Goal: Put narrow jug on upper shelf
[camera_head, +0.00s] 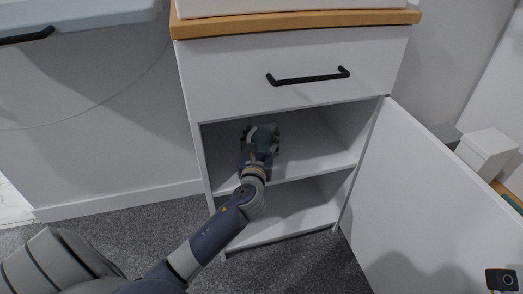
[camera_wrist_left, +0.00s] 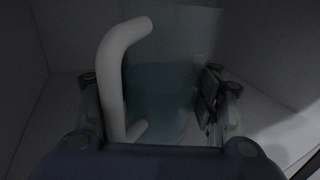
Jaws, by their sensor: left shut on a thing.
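The narrow jug (camera_head: 263,133) is bluish and see-through; it is inside the upper compartment of the open white cabinet, mostly hidden by my gripper in the head view. In the left wrist view the jug (camera_wrist_left: 160,92) shows with its thick white curved handle (camera_wrist_left: 110,75) to the left. My left gripper (camera_head: 260,141) reaches into the compartment, shut on the jug, with a finger on each side of it. The upper shelf (camera_head: 318,152) is a white board under the jug. I cannot tell whether the jug's base touches it. My right gripper is not in view.
The cabinet door (camera_head: 425,200) stands open to the right. A closed drawer with a black handle (camera_head: 308,77) is above the compartment. The lower compartment (camera_head: 295,210) looks empty. White boxes (camera_head: 486,152) stand behind the door. The upper shelf right of my gripper is clear.

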